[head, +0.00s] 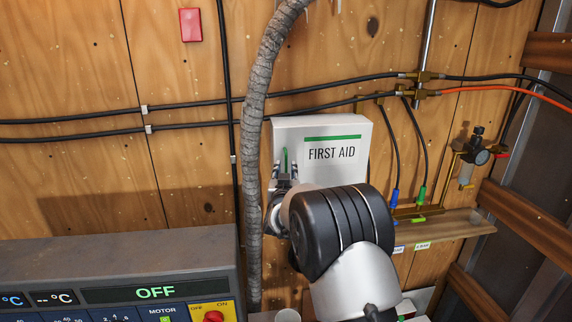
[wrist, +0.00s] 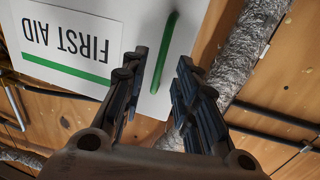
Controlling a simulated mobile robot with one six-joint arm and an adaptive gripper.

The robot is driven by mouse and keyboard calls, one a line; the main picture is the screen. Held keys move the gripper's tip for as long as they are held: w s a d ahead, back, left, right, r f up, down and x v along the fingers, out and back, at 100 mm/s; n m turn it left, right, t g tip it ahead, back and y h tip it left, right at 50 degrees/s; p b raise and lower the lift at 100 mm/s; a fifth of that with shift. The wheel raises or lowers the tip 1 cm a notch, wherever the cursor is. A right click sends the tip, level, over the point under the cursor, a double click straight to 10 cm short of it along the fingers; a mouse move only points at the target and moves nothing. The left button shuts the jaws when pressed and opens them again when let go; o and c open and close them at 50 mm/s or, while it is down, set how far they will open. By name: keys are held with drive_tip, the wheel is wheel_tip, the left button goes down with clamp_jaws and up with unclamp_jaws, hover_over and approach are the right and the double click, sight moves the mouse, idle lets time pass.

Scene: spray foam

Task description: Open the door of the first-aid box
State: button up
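The white first-aid box (head: 345,133) hangs on the wooden wall in the head view, with a green stripe and "FIRST AID" lettering on its front. Its door looks closed. A green upright handle (head: 285,161) sits at the door's left side. In the wrist view the box (wrist: 110,12) appears upside down, and the green handle (wrist: 164,65) lies between the two fingers' directions. My gripper (wrist: 160,80) is open, its fingers on either side of the handle's line; I cannot tell whether they touch it. In the head view my gripper (head: 285,177) is at the handle, partly hidden by my wrist.
A thick grey wrapped hose (head: 254,140) runs down just left of the box, and close by in the wrist view (wrist: 240,50). Black cables (head: 190,103) cross the wall. A control panel (head: 120,265) stands lower left. A wooden shelf (head: 455,226) is at right.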

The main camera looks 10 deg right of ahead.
drive_tip(key=shift+w+d, duration=0.15)
drive_tip(key=shift+w, duration=0.55)
drive_tip(key=shift+w+d, duration=0.15)
drive_tip(key=shift+w, duration=0.55)
drive_tip(key=shift+c, duration=0.5)
clamp_jaws()
